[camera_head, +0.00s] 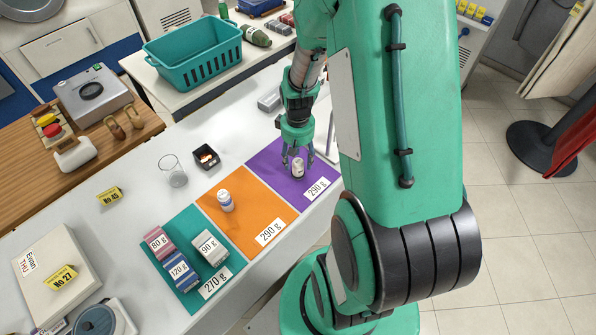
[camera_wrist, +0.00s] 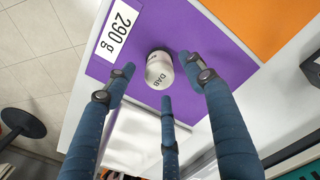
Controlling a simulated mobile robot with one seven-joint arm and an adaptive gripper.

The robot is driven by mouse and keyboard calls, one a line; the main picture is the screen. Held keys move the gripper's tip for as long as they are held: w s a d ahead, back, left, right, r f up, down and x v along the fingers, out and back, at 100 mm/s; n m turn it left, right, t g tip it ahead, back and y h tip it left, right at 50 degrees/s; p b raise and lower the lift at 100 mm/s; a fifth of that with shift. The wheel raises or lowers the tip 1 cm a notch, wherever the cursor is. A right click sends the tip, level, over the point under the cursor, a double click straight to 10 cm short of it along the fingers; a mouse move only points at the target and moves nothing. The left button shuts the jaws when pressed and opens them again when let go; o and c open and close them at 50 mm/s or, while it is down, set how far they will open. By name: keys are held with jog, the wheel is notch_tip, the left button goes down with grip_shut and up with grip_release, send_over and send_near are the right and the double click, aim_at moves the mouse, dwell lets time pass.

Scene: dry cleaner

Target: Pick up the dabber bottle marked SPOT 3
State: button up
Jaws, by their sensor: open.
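A small white bottle (camera_head: 298,168) with a dark-printed label stands on the purple mat (camera_head: 268,160) marked 290 g.
A teal mat (camera_head: 196,296) holds several labelled blocks. A teal basket (camera_head: 195,58) sits at the back. The counter (camera_head: 120,225) is bare between the mats and the yellow tags.

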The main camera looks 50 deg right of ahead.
aim_at(298, 168)
jog(key=shift+f, duration=0.15)
jog(key=shift+f+b, duration=0.9)
jog(key=shift+f, duration=1.65)
jog(key=c, duration=1.3)
